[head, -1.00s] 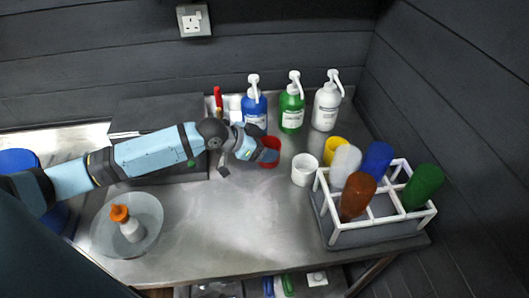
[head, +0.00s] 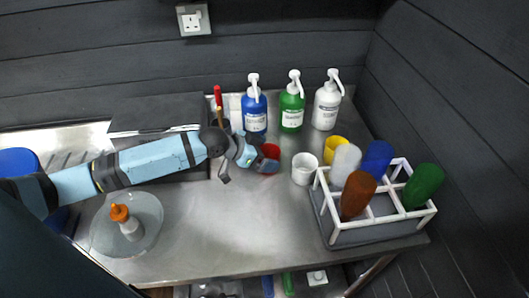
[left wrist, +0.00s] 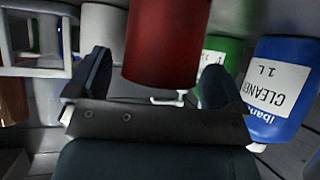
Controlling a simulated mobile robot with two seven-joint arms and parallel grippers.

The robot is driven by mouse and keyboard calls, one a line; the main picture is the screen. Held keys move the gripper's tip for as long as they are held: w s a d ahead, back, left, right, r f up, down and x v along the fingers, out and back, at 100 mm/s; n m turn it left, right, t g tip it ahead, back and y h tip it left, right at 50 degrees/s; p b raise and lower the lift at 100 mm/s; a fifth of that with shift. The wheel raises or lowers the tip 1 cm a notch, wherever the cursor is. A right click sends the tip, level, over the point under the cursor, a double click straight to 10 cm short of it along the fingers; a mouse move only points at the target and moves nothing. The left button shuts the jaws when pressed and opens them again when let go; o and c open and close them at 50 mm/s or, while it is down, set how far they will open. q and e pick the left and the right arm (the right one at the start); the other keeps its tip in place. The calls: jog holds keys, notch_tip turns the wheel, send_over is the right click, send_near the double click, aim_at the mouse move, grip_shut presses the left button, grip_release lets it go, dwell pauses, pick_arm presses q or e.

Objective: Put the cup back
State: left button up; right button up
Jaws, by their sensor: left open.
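The red cup (head: 270,151) is on the steel worktop in front of the pump bottles, partly hidden by my left gripper (head: 264,163). In the left wrist view the red cup (left wrist: 167,40) is a dark red cylinder, cut off by the top edge. My left gripper's fingers are apart, one on each side of the cup's near end, with gaps visible beside it. A white cup (head: 305,168) and a yellow cup (head: 335,147) stand to the right of the red one. My right gripper is not in view.
Blue (head: 254,112), green (head: 291,108) and white (head: 326,105) pump bottles stand behind. An orange-capped bottle (head: 132,228) stands in a round dish (head: 107,241) at left. The front middle of the worktop is clear.

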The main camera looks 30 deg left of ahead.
pick_arm(q)
jog(key=v, duration=1.2)
jog(key=shift+r, duration=0.15)
